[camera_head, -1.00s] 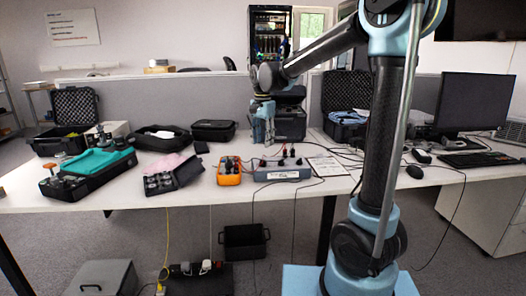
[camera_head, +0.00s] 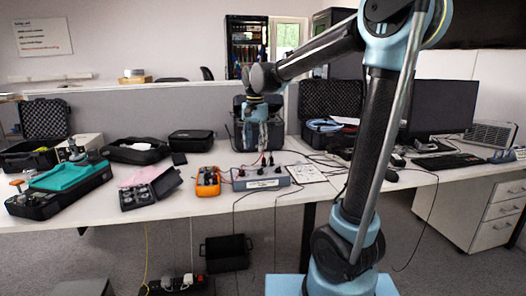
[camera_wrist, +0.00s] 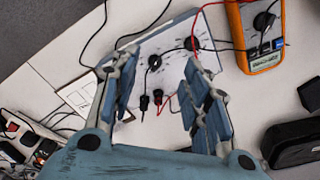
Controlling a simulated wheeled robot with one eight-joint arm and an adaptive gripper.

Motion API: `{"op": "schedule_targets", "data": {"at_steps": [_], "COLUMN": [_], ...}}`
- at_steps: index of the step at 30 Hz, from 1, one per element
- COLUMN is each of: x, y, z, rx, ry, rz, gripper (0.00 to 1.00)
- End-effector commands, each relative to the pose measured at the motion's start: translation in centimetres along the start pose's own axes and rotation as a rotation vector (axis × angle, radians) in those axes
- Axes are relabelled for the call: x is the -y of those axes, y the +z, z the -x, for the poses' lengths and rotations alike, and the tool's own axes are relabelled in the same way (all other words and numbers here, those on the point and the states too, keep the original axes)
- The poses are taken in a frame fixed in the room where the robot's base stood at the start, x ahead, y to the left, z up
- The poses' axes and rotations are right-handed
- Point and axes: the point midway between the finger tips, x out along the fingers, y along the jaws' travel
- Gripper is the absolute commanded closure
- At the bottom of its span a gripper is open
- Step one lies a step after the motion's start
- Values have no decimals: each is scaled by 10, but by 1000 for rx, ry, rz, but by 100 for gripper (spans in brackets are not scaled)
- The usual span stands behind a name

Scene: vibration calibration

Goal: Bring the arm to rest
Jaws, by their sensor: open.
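My gripper (camera_head: 257,135) hangs over the white table (camera_head: 212,203), at the end of my raised, bent arm. In the wrist view my gripper (camera_wrist: 160,95) has its two blue fingers spread wide apart, with nothing between them. Beyond the fingers lies a flat grey box with black knobs and leads (camera_wrist: 165,55). In the head view the fingertips are just above and behind this grey box (camera_head: 262,182); I cannot tell the exact gap.
An orange multimeter (camera_head: 207,182) lies left of the grey box, and a printed card (camera_head: 305,173) lies right. Open and closed black cases stand at left. A monitor (camera_head: 437,107) and keyboard (camera_head: 452,160) are at right. Cables cross the table.

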Motion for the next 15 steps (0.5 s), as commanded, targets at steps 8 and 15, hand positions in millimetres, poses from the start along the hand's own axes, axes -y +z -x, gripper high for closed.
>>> {"op": "schedule_targets", "data": {"at_steps": [8, 15], "x": [-98, -171], "y": [5, 21], "z": [-12, -35], "rx": [-29, -60], "ry": [-26, -40], "rz": [104, 199], "gripper": [57, 57]}}
